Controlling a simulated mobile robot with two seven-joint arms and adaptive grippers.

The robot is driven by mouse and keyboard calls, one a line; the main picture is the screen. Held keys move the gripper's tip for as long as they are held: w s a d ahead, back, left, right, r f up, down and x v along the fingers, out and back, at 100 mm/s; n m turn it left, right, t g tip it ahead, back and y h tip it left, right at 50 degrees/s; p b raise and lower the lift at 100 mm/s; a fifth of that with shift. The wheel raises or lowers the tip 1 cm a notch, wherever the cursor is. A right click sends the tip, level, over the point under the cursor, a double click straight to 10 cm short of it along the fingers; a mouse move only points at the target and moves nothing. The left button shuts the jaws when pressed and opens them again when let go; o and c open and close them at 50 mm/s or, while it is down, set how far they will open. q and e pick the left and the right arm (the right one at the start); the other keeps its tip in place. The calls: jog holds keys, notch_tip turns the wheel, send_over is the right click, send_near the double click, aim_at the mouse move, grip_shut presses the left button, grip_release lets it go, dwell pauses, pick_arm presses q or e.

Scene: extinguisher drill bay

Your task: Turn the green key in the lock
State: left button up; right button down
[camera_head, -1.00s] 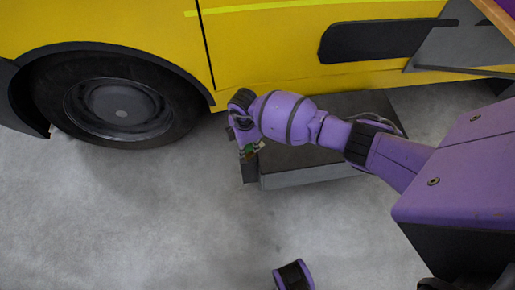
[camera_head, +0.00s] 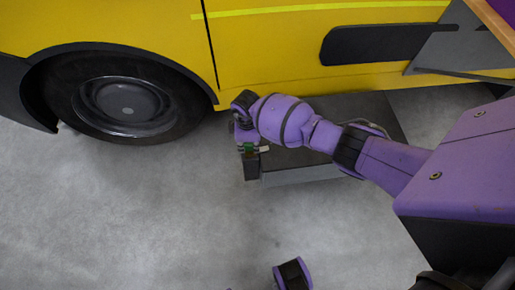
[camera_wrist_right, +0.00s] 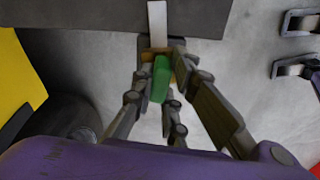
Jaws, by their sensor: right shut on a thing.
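The green key (camera_wrist_right: 160,78) is between the fingers of my right gripper (camera_wrist_right: 161,66) in the right wrist view. The gripper is shut on it. A pale flat strip (camera_wrist_right: 157,24) runs on from the key to the top of that view, over a dark grey surface. In the head view the green key (camera_head: 248,149) shows small under my right wrist, with the pale part pointing right beside the dark step. My right gripper's fingers are mostly hidden there by the wrist. I cannot make out a lock. My left gripper is not clearly seen.
A yellow vehicle (camera_head: 290,50) with a black wheel (camera_head: 127,104) stands behind. A dark grey step box (camera_head: 310,173) lies under my right arm, close to the gripper. Grey concrete floor (camera_head: 130,220) is open in front.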

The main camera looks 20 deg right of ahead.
jog(key=shift+w+r+m, duration=0.1)
jog(key=shift+m, duration=0.3)
jog(key=c, duration=1.7)
grip_release()
jog(key=shift+o, duration=0.2)
notch_tip(320, 180, up, 12)
